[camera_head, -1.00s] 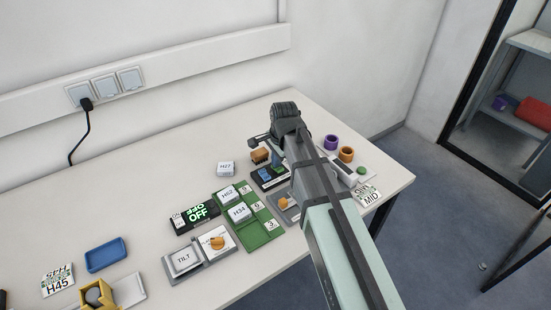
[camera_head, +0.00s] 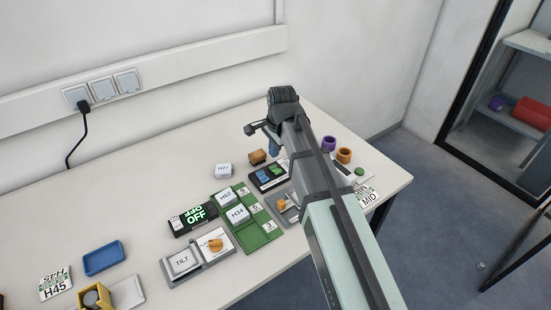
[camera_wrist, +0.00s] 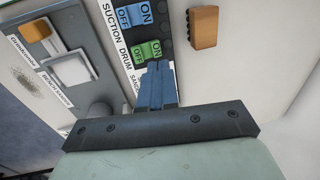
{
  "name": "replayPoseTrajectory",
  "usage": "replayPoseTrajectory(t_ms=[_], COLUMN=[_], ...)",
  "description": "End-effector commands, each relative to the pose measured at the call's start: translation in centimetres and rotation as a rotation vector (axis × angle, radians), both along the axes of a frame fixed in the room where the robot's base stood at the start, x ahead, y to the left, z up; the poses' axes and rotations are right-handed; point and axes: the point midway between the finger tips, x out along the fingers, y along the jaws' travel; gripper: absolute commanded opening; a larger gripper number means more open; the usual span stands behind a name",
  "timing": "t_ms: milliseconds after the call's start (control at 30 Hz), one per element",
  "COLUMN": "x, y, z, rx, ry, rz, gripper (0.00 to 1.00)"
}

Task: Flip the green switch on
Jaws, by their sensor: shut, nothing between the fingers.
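The black switch panel (camera_head: 268,178) lies on the table below my wrist. In the wrist view, its green switch (camera_wrist: 147,51) carries OFF on the left half and ON on the right half. A blue switch (camera_wrist: 135,16) with the same words sits beyond it. My gripper (camera_wrist: 156,66) has its blue fingers together and empty, with the tips at the near edge of the green switch. I cannot tell whether they touch it. Which way the green rocker is tilted is unclear.
An orange-brown block (camera_head: 258,156) stands close to the panel. A grey bench sander base (camera_wrist: 68,67) is at the panel's left in the wrist view. A green board (camera_head: 262,238) with white blocks, purple (camera_head: 329,143) and orange (camera_head: 344,155) rings are nearby.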

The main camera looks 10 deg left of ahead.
Motion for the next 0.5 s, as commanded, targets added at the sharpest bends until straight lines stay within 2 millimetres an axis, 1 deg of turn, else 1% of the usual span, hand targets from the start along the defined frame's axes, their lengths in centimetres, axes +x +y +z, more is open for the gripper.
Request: replayPoseTrajectory(t_ms=[33, 200, 300, 500], x=[0.3, 0.6, 0.8, 1.0], y=[0.2, 0.5, 0.7, 1.0], z=[1.0, 3.9, 5.5, 7.8], rx=[0.001, 0.001, 0.001, 0.001], ry=[-0.003, -0.003, -0.003, -0.002], rz=[0.0, 0.0, 0.0, -0.001], gripper=[0.0, 0.0, 0.0, 0.0])
